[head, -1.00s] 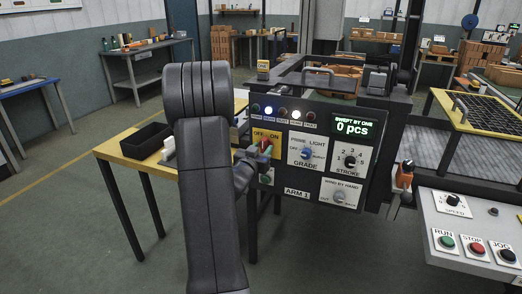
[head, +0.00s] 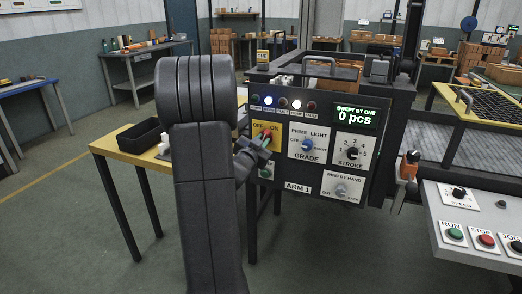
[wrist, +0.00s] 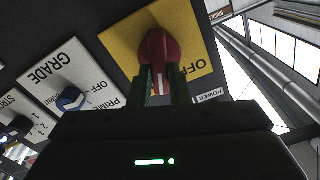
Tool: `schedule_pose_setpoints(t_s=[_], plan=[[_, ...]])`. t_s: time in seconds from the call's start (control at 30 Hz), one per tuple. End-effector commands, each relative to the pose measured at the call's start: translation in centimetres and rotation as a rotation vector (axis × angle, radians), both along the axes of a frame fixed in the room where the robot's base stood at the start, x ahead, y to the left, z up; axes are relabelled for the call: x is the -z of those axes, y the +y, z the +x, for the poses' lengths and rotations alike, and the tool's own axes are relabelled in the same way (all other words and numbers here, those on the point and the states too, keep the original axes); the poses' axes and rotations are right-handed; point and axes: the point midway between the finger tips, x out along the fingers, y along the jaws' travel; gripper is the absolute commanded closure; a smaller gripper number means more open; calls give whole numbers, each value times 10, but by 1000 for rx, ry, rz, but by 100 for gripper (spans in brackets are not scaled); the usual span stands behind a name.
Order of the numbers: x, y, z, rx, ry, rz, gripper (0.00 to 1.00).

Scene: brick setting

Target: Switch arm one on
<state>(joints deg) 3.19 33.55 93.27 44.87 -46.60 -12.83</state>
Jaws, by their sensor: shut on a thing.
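The arm one panel (head: 300,188), marked ARM 1, is a dark box facing me. Its yellow switch plate (head: 275,128) reads OFF and ON and carries a red rotary knob (head: 266,133). My gripper (head: 264,145) is at this knob, shut on it. In the wrist view the green fingers (wrist: 162,85) stand on both sides of the red knob (wrist: 155,48), in front of the yellow plate (wrist: 118,40). A white mark on the knob shows between the fingers. The knob's exact setting is hard to tell. The green display (head: 357,116) reads 0 pcs.
Beside the knob are the GRADE dial (head: 308,144) and the STROKE dial (head: 352,152). Below them is a hand dial (head: 340,190). An orange-handled lever (head: 408,166) and a desk with RUN, STOP and JOG buttons (head: 486,240) stand at right. A yellow table (head: 118,148) is at left.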

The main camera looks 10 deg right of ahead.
Motion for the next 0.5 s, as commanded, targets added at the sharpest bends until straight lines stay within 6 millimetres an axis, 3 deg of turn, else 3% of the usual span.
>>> schedule_pose_setpoints(t_s=[0.5], plan=[[4,-2,-2,1,-197,291,100]])
